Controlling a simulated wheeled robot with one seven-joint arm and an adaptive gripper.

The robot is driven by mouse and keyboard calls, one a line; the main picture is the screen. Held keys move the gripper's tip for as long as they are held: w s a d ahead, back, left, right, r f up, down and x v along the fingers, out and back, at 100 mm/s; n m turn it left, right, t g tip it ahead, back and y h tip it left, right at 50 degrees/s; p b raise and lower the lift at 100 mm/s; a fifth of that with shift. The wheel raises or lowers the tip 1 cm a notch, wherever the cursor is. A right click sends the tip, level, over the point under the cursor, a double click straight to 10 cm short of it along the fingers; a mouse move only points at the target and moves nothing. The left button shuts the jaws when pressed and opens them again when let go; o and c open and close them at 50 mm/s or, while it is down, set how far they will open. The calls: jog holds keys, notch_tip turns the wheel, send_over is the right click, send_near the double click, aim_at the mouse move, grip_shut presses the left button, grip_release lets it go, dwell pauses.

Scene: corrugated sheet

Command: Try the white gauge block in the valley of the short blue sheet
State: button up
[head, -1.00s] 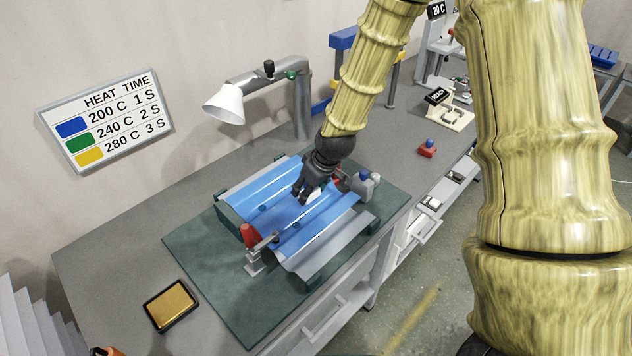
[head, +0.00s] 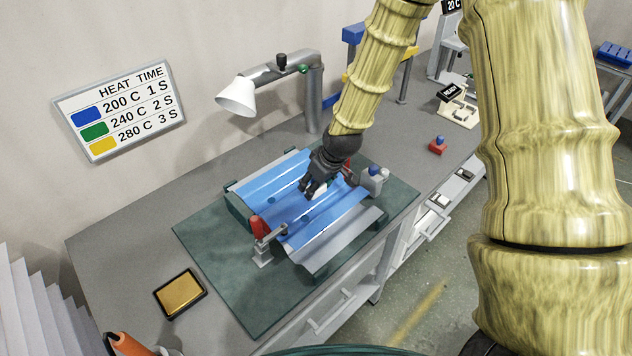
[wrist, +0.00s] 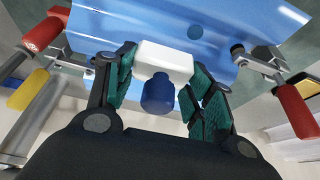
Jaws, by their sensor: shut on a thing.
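The white gauge block (wrist: 165,60) has a dark blue knob (wrist: 157,95) and sits between the green finger pads of my gripper (wrist: 160,88) in the wrist view. In the head view my gripper (head: 314,190) is shut on it over the middle of the short blue sheet (head: 274,183), and only a little white of the block shows. The blue sheet has ridges and valleys and also fills the top of the wrist view (wrist: 235,28). Whether the block touches the valley floor I cannot tell.
Red-handled clamps (head: 259,228) stand at the sheet's sides on a green mat (head: 215,262). A grey sheet edge (head: 330,250) shows under the blue one. A lamp (head: 237,96) arches behind. A yellow pad (head: 180,293) lies front left. A red block with a blue knob (head: 438,146) stands right.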

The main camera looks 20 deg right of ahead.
jog(key=shift+f+b, duration=2)
jog(key=shift+f, duration=1.8)
jog(key=shift+f, duration=0.2)
jog(key=o, duration=1.2)
jog(key=shift+r, duration=0.1)
jog(key=shift+v, duration=5.9)
